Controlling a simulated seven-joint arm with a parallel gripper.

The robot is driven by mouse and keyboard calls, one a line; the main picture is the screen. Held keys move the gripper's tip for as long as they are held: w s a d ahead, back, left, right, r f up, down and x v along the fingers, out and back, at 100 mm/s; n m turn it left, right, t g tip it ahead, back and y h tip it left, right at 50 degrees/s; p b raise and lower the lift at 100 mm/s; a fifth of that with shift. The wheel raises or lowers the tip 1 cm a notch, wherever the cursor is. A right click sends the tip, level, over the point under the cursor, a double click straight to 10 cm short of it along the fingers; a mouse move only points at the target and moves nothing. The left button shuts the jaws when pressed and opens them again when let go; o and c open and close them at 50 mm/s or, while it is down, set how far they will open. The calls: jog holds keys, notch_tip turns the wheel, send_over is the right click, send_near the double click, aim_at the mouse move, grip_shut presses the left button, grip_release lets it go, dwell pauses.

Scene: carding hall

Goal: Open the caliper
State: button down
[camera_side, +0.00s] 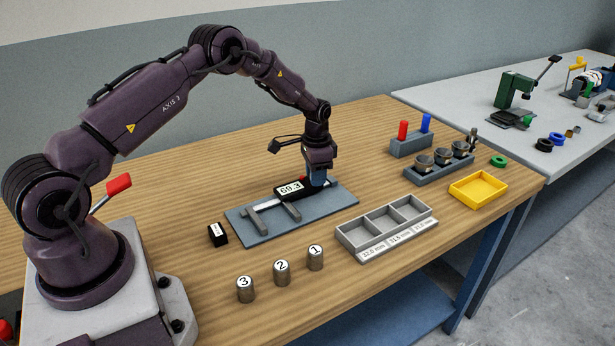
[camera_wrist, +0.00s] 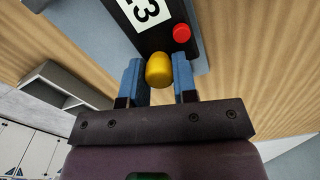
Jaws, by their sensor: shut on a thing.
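The caliper (camera_side: 290,188) lies flat on a blue-grey mat (camera_side: 265,232). It has a grey beam and a black slider with a display reading 69.3 in the side view. Its two grey jaws stand apart, with a gap between them. In the wrist view, the black slider (camera_wrist: 165,40) shows part of the display, a red button (camera_wrist: 181,33) and a yellow thumb knob (camera_wrist: 158,69). My gripper (camera_side: 318,181) is down at the slider's right end. Its blue fingers (camera_wrist: 160,84) are shut on the knob, one on each side. The side view hides the knob.
Three numbered cylinders (camera_side: 281,273) stand in front of the mat. A grey three-compartment tray (camera_side: 387,226) is to the right. A small black block (camera_side: 217,234) stands left of the mat. A cup rack (camera_side: 440,169) and a yellow tray (camera_side: 480,189) are further right.

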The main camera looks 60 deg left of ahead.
jog(key=c, duration=0.9)
grip_release()
notch_tip(320, 180, up, 13)
jog(key=s+d+r+n+t, duration=0.1)
jog(key=s+d+r+t, duration=0.1)
jog(key=s+d+r, duration=0.4)
jog(key=s+d+r+n+t, duration=0.1)
jog(key=s+d+r, duration=0.5)
jog(key=s, duration=0.7)
jog(key=s+d+r+n+t, duration=0.1)
jog(key=s+d+r+t, duration=0.1)
jog(key=s+d+r, duration=0.4)
jog(key=s, duration=0.4)
jog(key=shift+s+r+t, duration=0.15)
jog(key=shift+s+t, duration=0.15)
